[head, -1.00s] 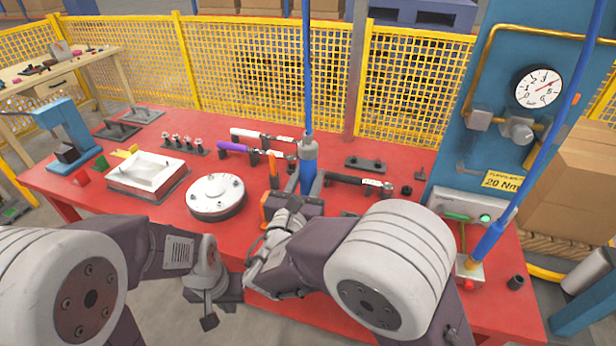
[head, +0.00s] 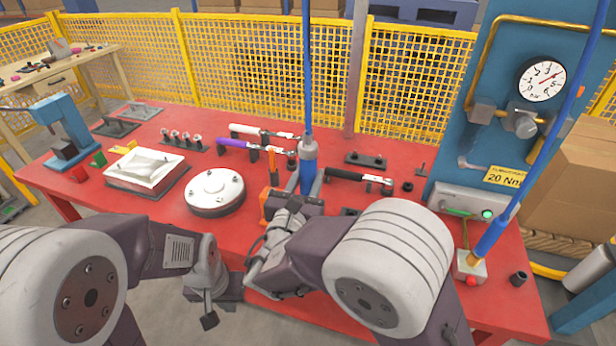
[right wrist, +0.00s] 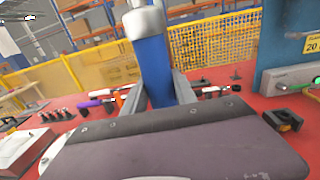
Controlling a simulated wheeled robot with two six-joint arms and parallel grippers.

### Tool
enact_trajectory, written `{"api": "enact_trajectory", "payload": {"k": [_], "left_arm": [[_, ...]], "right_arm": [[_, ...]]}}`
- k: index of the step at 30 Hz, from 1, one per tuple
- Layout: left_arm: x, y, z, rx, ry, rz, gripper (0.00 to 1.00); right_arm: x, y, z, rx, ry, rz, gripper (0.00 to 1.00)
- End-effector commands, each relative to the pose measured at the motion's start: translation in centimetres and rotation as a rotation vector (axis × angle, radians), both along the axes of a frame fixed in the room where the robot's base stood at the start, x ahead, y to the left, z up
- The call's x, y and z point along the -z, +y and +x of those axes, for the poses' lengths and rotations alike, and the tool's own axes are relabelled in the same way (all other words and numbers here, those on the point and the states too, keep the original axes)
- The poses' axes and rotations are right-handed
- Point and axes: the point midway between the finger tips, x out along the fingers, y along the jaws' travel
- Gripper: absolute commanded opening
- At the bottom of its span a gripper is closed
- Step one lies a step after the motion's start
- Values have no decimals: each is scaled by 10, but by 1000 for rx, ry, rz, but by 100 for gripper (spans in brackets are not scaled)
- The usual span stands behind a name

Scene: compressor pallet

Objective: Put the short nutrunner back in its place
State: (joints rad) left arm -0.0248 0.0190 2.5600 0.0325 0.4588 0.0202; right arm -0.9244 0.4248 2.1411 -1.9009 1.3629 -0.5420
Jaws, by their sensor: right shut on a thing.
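A blue nutrunner (head: 308,168) with a grey collar hangs upright on a blue hose. It also fills the upper middle of the right wrist view (right wrist: 153,65). My right gripper (head: 309,188) is shut on it, with a finger on each side in the wrist view (right wrist: 160,92). The tool's lower end is hidden behind the gripper. A second blue nutrunner (head: 492,238) leans in a pale block with a red button at the right. A dark holder (right wrist: 284,119) shows right of my gripper in the wrist view. My left gripper (head: 209,308) is off the table's front edge; its jaws are unclear.
Torque wrenches with white (head: 250,130), purple (head: 233,144) and black (head: 345,174) handles lie on racks near the held tool. A round white cover (head: 214,188) and a rectangular white part (head: 145,170) lie to its left. A blue gauge panel (head: 500,130) stands at the right.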

Motion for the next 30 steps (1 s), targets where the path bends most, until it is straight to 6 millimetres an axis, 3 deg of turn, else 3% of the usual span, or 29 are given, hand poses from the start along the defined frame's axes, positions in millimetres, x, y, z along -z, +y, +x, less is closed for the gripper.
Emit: {"api": "enact_trajectory", "payload": {"k": [1, 3, 14, 24, 30], "left_arm": [[0, 0, 0, 0, 0, 0, 0], [0, 0, 0, 0, 0, 0, 0], [0, 0, 0, 0, 0, 0, 0], [-1, 0, 0, 0, 0, 0, 0], [-1, 0, 0, 0, 0, 0, 0]], "right_arm": [[-1, 0, 0, 0, -5, 1, 39], [-2, 0, 0, 0, -4, 1, 59], [1, 1, -4, -2, 3, -1, 59], [0, 20, -71, -6, -1, 0, 59], [-1, 23, -88, -1, -2, 0, 59]]}}
